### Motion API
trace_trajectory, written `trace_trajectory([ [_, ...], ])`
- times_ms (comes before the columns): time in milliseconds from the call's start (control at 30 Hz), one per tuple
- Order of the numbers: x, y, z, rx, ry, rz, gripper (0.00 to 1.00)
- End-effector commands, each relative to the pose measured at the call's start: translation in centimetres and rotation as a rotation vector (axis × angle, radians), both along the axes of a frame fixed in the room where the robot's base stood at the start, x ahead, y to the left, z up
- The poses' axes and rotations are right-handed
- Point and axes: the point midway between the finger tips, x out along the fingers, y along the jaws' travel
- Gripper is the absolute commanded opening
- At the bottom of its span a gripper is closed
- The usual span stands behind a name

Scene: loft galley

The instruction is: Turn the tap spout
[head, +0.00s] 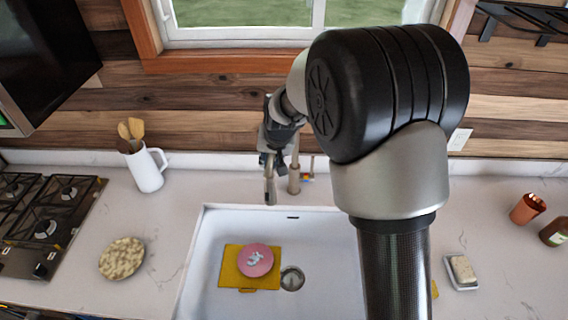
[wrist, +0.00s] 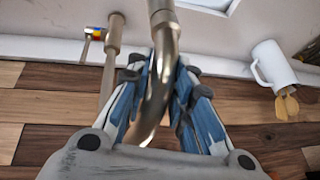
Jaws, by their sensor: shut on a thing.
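The tap stands behind the sink, with its upright post (head: 294,178) at the back rim and its spout (head: 270,188) hanging to the left of the post, over the sink's back edge. In the wrist view the curved metal spout (wrist: 162,45) runs between the blue-padded fingers, and the post (wrist: 112,55) is to its left. My gripper (head: 272,155) is shut on the spout; its fingers (wrist: 157,82) lie on both sides of the tube. The arm hides part of the tap's top in the head view.
The white sink (head: 220,225) holds a yellow cloth (head: 231,268) with a pink round item (head: 255,260). A white jug (head: 146,168) with wooden utensils stands left of the tap.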

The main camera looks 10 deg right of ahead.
Motion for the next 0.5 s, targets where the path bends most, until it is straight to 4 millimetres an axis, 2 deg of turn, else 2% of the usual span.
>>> trace_trajectory([
  [200,1.9,2.3,0.0,0.027,-0.034,0.007,0.0],
  [500,3.4,3.7,0.3,0.048,-0.061,0.004,0.0],
])
